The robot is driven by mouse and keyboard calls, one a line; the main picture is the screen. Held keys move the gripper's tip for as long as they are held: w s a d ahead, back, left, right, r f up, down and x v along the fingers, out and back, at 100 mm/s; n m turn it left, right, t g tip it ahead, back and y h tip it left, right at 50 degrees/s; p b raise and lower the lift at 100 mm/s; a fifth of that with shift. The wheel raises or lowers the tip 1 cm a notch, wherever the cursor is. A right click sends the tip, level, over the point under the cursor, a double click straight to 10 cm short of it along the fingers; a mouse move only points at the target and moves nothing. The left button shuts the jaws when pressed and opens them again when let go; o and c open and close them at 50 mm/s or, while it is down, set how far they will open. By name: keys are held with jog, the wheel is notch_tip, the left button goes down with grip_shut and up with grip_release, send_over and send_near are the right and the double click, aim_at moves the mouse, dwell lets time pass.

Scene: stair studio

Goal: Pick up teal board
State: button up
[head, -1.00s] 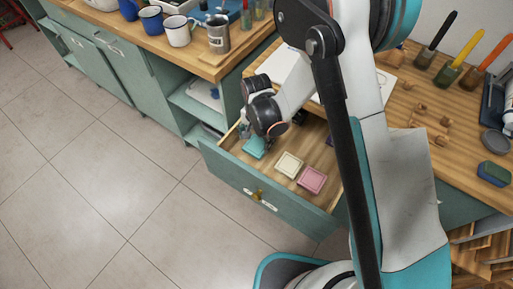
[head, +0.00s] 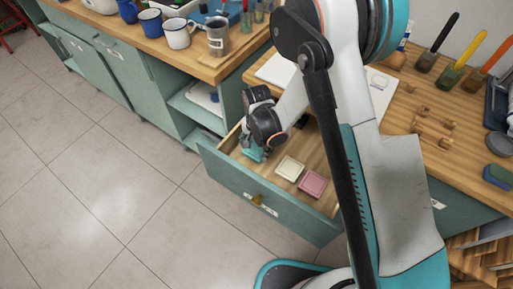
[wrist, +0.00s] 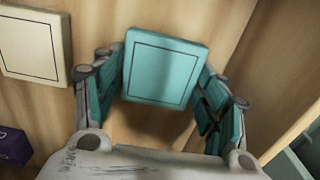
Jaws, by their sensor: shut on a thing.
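The teal board (wrist: 163,68) is a small flat square with a thin dark outline on its face. It lies between the two fingers of my gripper (wrist: 160,75) in the wrist view, and the gripper is shut on it. In the head view the teal board (head: 253,154) shows at the left end of the open drawer, under my gripper (head: 252,147), which partly hides it. The wooden drawer bottom is close behind the board; I cannot tell whether they touch.
In the drawer (head: 225,168), a cream board (head: 290,169) and a pink board (head: 313,184) lie to the right. A purple thing (wrist: 12,147) shows at the wrist view's left edge. Drawer walls stand close to the fingers. Mugs (head: 177,33) stand on the counter at upper left.

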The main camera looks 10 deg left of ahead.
notch_tip(320, 180, up, 20)
jog(key=p, duration=0.7)
notch_tip(320, 180, up, 5)
jog(key=p, duration=0.3)
send_over(256, 149)
jog(key=shift+w, duration=0.1)
jog(key=shift+d, duration=0.1)
